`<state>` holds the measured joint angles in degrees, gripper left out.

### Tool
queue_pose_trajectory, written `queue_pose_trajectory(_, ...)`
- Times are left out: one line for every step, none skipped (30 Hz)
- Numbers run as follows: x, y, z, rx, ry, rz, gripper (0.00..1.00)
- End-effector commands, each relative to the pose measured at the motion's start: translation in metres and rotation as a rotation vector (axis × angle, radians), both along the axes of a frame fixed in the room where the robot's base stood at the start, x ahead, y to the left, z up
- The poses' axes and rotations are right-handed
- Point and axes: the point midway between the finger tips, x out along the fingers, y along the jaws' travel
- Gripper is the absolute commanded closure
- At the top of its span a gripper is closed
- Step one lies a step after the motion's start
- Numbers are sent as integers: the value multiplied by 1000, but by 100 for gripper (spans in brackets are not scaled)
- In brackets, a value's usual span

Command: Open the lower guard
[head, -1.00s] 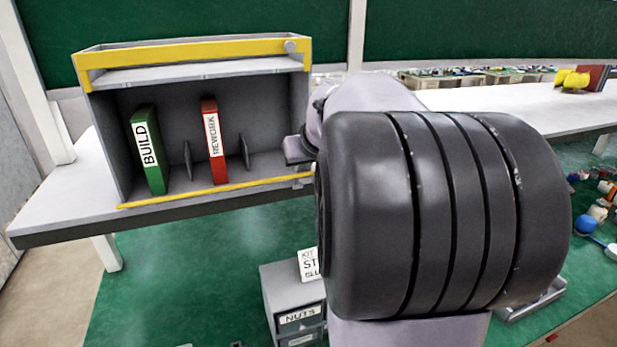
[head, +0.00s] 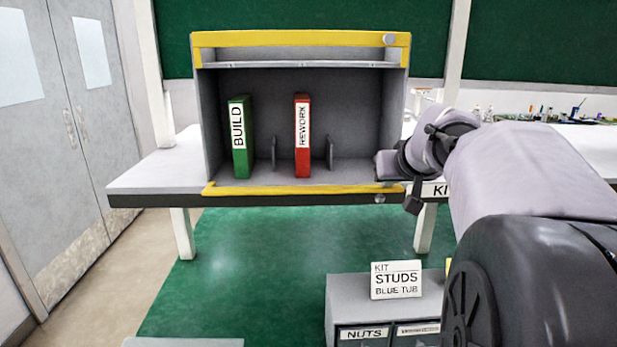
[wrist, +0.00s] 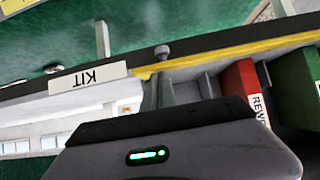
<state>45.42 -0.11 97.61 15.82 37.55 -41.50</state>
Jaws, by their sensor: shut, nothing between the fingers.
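The lower guard is a yellow bar (head: 290,189) along the bottom front edge of the open grey cabinet (head: 203,130). A small round grey knob (head: 380,198) sits near its right end. In the wrist view, the yellow bar (wrist: 240,52) and the knob (wrist: 162,50) appear upside down, beyond my gripper body. My gripper (head: 385,165) is at the cabinet's lower right front corner, just above the bar's right end and the knob. It is shut and empty. I cannot tell whether it touches the bar; its fingertips are not clear in either view.
A yellow upper bar (head: 290,39) with its own knob (head: 389,39) crosses the cabinet's top. A green BUILD binder (head: 240,140) and a red REWORK binder (head: 302,140) stand inside beside thin dividers. A grey drawer unit (head: 345,300) with a STUDS card (head: 396,279) is nearer, below.

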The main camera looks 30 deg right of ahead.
Motion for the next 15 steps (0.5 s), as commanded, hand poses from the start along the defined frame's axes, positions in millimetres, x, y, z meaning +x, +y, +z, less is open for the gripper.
queue_pose_trajectory(0, 0, 0, 0, 0, 0, 100)
queue_pose_trajectory(0, 0, 0, 0, 0, 0, 100)
queue_pose_trajectory(0, 0, 0, 0, 0, 0, 100)
queue_pose_trajectory(0, 0, 0, 0, 0, 0, 100)
queue_pose_trajectory(0, 0, 0, 0, 0, 0, 100)
queue_pose_trajectory(0, 0, 0, 0, 0, 0, 100)
queue_pose_trajectory(0, 0, 0, 0, 0, 0, 100)
queue_pose_trajectory(0, 0, 0, 0, 0, 0, 100)
queue_pose_trajectory(0, 0, 0, 0, 0, 0, 100)
queue_pose_trajectory(0, 0, 0, 0, 0, 0, 100)
queue_pose_trajectory(0, 0, 1, 0, 0, 0, 100)
queue_pose_trajectory(1, 0, 4, 0, 0, 0, 100)
queue_pose_trajectory(1, 1, 8, 1, 0, 1, 100)
queue_pose_trajectory(3, 1, 14, 1, 0, 1, 100)
queue_pose_trajectory(5, 2, 25, 0, 0, 3, 100)
